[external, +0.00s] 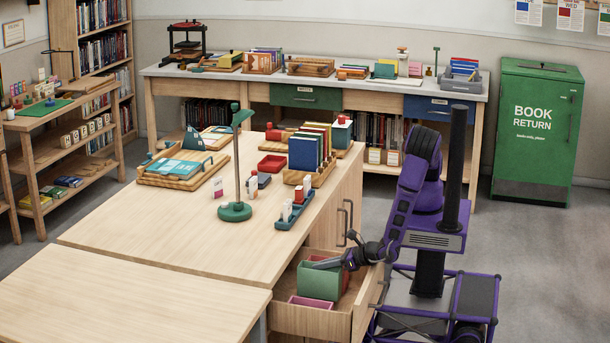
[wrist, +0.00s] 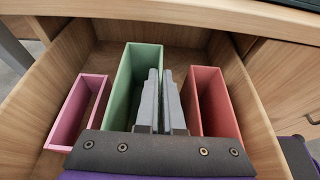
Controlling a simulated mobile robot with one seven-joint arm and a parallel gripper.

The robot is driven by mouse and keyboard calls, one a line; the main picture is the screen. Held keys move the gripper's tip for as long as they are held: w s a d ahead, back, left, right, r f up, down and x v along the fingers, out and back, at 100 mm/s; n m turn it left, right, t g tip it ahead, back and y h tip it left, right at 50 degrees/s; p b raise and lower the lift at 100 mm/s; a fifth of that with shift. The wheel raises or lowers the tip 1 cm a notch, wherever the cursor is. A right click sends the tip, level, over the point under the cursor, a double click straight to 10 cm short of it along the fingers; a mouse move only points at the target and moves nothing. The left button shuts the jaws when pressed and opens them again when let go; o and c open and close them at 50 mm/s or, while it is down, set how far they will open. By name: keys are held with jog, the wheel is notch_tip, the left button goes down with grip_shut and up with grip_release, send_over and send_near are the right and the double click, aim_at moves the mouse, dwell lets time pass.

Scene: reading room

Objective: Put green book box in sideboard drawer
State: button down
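The green book box (wrist: 124,90) is an open-topped box standing upright inside the pulled-out sideboard drawer (external: 292,322), between two other boxes. It also shows in the external view (external: 317,283). My gripper (wrist: 163,80) points down at the box's right wall in the wrist view, its two fingers close together with only a thin gap. The fingers look shut on that wall, one on each side, though they hide much of it. In the external view my gripper (external: 328,264) reaches in over the drawer's side. The box's base is hidden.
A pink box (wrist: 77,111) stands left of the green one and a red box (wrist: 214,104) stands right of it, with gaps between. The drawer's wooden walls enclose them closely. The countertop (external: 175,225) above holds a green lamp (external: 235,211) and books (external: 304,153).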

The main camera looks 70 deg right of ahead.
jog(key=shift+f+b, duration=0.45)
jog(key=shift+f, duration=0.1)
jog(key=c, duration=1.1)
grip_release()
jog(key=shift+s+d+f, duration=0.1)
jog(key=shift+f, duration=0.05)
jog(key=shift+o, duration=0.2)
jog(key=shift+r, duration=0.25)
jog(key=s+r+p, duration=0.1)
jog(key=s+r, duration=0.1)
jog(key=s, duration=0.1)
jog(key=shift+r+p, duration=0.1)
jog(key=shift+p, duration=0.25)
jog(key=r, duration=0.2)
jog(key=r+p, duration=0.1)
jog(key=r, duration=0.4)
jog(key=shift+w+p, duration=0.25)
jog(key=shift+p, duration=0.05)
